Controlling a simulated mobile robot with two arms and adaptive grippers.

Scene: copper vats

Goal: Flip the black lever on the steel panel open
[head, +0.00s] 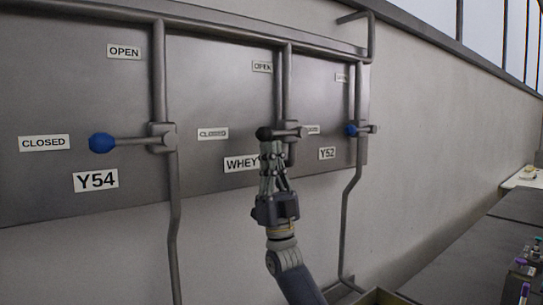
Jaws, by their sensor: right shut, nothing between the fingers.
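The steel panel (225,95) hangs on the wall with three valve levers on vertical pipes. The black lever (264,133) is on the middle pipe, above the WHEY label. It lies horizontal, pointing left beside a CLOSED label, with an OPEN label higher up. My right gripper (271,150) reaches up from below, shut and empty, with its fingertips at or just under the black knob. Whether they touch it I cannot tell. My left gripper is out of view.
A blue-knobbed lever (102,142) points left on the Y54 pipe. Another blue-knobbed lever (351,129) is on the Y52 pipe, close to the right of the black lever.

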